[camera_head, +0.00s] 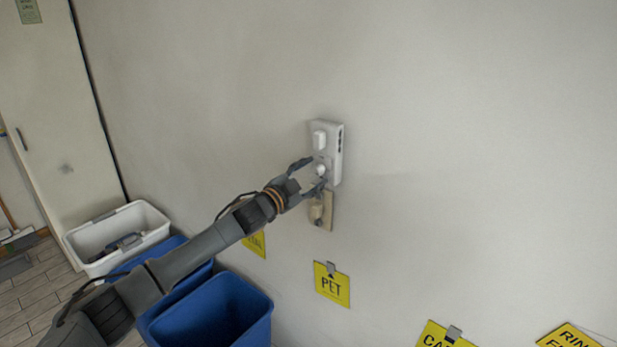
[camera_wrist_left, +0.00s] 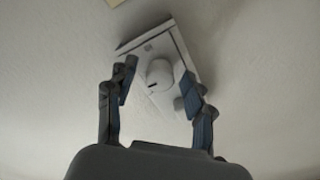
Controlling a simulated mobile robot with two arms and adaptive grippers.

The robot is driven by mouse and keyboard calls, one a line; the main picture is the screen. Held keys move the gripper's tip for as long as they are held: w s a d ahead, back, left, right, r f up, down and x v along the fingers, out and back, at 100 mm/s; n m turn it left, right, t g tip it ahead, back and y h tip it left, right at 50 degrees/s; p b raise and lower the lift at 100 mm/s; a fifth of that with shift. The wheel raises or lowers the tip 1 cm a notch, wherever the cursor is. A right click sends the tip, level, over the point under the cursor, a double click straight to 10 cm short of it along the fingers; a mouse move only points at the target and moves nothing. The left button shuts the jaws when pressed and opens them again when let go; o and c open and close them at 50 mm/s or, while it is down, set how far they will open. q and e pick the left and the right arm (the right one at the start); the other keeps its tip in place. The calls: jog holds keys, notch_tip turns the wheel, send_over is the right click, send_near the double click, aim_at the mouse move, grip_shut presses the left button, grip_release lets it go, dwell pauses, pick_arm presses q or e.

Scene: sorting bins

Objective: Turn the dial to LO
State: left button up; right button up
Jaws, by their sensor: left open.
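A white control panel (camera_head: 336,155) is fixed to the wall. It has a white upper knob (camera_head: 319,139) and a round white dial (camera_head: 321,170) lower down. My left gripper (camera_head: 314,177) is open at the lower dial, one finger above it and one below. In the left wrist view the panel (camera_wrist_left: 178,52) is tilted, and the dial (camera_wrist_left: 160,73) lies between the open fingers (camera_wrist_left: 158,80), with a gap visible on each side. A short dark mark shows on the dial's edge. The panel's lettering is too small to read. My right gripper is out of view.
A beige plate (camera_head: 328,212) with a rounded knob sits just below the panel, close to my gripper. A white bin (camera_head: 150,219) and a blue bin (camera_head: 258,308) stand lower left. Yellow signs, one reading PET (camera_head: 332,285), hang along the lower wall.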

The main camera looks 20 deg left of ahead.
pick_arm(q)
jog(key=v, duration=1.2)
jog(key=shift+f, duration=0.2)
